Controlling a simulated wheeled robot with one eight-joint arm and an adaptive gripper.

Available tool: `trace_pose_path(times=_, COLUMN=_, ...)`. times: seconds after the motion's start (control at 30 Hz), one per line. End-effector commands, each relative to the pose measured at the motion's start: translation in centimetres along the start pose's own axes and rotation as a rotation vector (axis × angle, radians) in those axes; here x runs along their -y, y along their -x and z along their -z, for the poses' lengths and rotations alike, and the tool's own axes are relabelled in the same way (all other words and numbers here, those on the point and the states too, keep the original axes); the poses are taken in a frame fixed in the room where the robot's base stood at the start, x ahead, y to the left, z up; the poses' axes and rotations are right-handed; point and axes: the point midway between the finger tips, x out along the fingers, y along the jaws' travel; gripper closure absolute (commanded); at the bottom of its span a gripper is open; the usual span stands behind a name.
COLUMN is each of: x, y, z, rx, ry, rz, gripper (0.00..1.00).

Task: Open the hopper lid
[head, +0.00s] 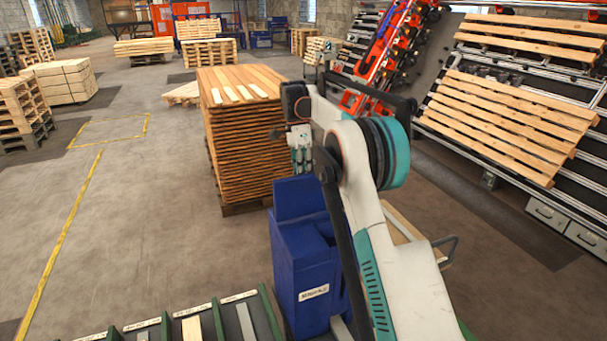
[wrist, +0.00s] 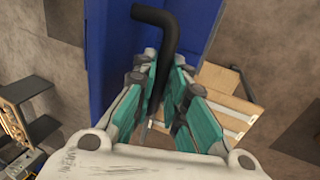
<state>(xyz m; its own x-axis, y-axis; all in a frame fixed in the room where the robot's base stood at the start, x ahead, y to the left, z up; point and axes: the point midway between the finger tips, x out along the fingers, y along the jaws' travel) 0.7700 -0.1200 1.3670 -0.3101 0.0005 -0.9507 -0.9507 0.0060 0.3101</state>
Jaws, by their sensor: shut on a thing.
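The blue hopper (head: 305,268) stands in front of my arm in the head view, with a white label on its front. A blue panel (head: 298,197) rises at its back; I cannot tell for sure whether this is the lid. In the wrist view a black bent handle (wrist: 152,14) stands against the blue surface (wrist: 108,45) and runs down between my fingers. My gripper (wrist: 163,100) is shut on this handle, with teal-padded fingers on both sides. In the head view my gripper (head: 301,160) is small, above the hopper, and the handle there is not clear.
A tall stack of wooden boards (head: 243,150) stands behind the hopper. A sloped rack with pallets (head: 505,125) is at the right. Labelled green-edged bins (head: 185,322) lie at the bottom front. The floor at the left is mostly clear, with yellow lines.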

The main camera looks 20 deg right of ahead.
Motion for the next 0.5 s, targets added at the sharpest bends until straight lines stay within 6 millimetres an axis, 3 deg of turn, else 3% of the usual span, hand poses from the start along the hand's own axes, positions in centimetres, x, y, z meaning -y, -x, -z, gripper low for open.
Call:
trace_pose_path(times=0.23, x=0.09, y=-0.32, z=-0.04, rx=0.001, ry=0.003, rz=-0.001, gripper=1.00)
trace_pose_path(times=0.27, x=0.09, y=-0.32, z=-0.04, rx=0.001, ry=0.003, rz=-0.001, gripper=0.81)
trace_pose_path(times=0.33, x=0.08, y=-0.29, z=-0.03, rx=0.001, ry=0.002, rz=-0.001, gripper=0.67)
trace_pose_path(times=0.5, x=0.03, y=-0.16, z=-0.01, rx=0.000, ry=0.001, rz=0.000, gripper=0.67)
